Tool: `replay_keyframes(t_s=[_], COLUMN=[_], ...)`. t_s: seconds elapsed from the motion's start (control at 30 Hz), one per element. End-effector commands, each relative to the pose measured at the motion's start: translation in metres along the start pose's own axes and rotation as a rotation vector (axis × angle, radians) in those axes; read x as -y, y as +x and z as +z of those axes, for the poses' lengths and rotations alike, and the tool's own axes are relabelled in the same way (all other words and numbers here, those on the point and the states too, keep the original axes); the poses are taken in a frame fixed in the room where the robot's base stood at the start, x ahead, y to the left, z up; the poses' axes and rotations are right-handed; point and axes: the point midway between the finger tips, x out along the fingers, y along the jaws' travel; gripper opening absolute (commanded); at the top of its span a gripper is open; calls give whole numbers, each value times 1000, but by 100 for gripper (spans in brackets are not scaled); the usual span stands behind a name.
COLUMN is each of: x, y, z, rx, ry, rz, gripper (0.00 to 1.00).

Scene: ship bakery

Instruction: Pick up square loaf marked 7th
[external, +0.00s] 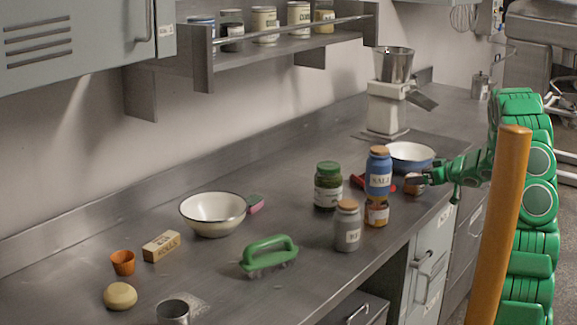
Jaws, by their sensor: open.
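A small brown block with a pale mark (413,184) lies near the counter's front edge, right of the blue salt jar. It may be the square loaf, but its mark is too small to read. My gripper (430,178) is open and reaches in from the right, with its tips right beside this block. I cannot tell whether the fingers touch it or stand around it. Part of the block is hidden by the gripper.
A green-lidded jar (328,186), a grey jar (347,226) and a blue-white bowl (410,157) are near. A green-handled brush (269,254) lies farther left.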

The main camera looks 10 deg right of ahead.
Motion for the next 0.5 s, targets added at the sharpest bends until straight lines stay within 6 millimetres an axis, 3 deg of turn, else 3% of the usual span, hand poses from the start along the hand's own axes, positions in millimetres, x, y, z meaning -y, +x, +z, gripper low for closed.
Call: replay_keyframes(t_s=[0.2,0.47,0.5], x=[0,0,0], y=[24,26,26], z=[0,0,0], rx=[2,2,1], ry=[0,-1,-1], rz=[0,1,1], gripper=[89,89,85])
